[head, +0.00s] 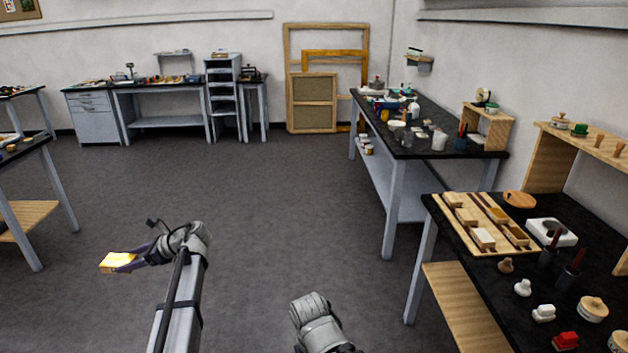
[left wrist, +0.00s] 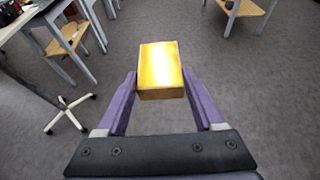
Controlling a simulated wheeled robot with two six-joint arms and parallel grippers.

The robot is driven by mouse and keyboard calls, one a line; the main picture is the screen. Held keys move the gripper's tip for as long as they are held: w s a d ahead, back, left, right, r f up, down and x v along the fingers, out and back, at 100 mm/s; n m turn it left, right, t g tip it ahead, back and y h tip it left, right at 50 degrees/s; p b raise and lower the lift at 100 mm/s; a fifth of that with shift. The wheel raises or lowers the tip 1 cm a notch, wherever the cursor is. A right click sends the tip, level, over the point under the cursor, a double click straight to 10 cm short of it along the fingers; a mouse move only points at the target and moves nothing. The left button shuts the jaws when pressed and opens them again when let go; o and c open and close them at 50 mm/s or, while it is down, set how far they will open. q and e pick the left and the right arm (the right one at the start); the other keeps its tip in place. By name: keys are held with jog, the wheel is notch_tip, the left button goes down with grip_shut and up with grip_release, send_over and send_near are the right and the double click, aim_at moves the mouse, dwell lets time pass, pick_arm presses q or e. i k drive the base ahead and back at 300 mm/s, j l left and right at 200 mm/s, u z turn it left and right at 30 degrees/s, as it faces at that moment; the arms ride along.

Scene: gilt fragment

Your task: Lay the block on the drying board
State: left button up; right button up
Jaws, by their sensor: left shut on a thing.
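A gilt, shiny yellow block (head: 116,262) is held out over the floor at the left of the head view. My left gripper (head: 128,261) is shut on it. In the left wrist view the block (left wrist: 160,68) sits between the two purple fingers, with its bright gold face toward the camera and a tan side below. A wooden board with dark strips (head: 463,199), which looks like the drying board, lies on the black bench at the right, far from the gripper. Several small blocks lie on it. My right gripper is not in view; only part of that arm shows.
Grey floor (head: 270,200) is open in the middle.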

aim_at(474, 211)
jog(key=i, duration=1.95)
jog(key=i+j, duration=0.1)
jog(key=i, duration=1.8)
jog(key=l+z, duration=0.1)
jog(key=z, duration=4.05)
